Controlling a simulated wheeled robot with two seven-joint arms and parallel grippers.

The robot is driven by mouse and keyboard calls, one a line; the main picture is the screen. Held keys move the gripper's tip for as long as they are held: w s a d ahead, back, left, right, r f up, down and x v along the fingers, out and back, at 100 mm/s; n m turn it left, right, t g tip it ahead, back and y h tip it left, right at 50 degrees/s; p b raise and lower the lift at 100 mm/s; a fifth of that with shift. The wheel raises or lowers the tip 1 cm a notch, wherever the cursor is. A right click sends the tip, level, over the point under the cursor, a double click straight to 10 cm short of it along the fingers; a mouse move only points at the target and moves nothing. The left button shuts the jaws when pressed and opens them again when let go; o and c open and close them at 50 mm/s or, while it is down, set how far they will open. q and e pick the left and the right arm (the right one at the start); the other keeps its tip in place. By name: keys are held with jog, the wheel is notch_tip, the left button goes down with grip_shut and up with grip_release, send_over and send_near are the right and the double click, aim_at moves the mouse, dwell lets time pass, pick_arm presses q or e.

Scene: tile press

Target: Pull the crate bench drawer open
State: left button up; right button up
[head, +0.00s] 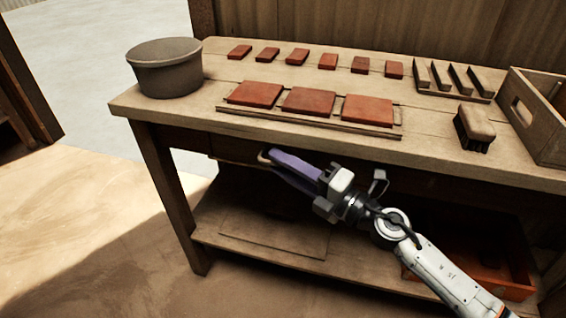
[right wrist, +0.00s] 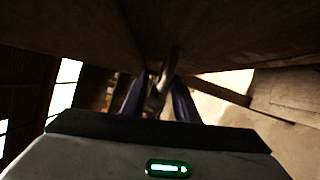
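The crate bench (head: 350,150) is a wooden table with a dark front rail and a lower shelf. Beneath its top, a thin tan bar that looks like the drawer handle (head: 232,161) runs along the front. My right gripper (head: 268,158) reaches in from the lower right, its purple fingers at the bar's right end. In the right wrist view a pale bar (right wrist: 158,92) lies between the two fingertips; whether they press on it is unclear. The drawer front is in deep shadow, and I see no clear gap around it. My left gripper is out of view.
On the bench top stand a grey bucket (head: 165,72), red tiles on a wooden board (head: 385,131), several smaller tiles, a slotted rack (head: 455,90), a brush (head: 474,124) and a wooden crate (head: 535,120). An orange-red box (head: 480,278) sits on the lower shelf (head: 225,236). The floor at left is clear.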

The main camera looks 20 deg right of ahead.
jog(key=shift+w+a, duration=0.1)
grip_shut()
dwell(1.4)
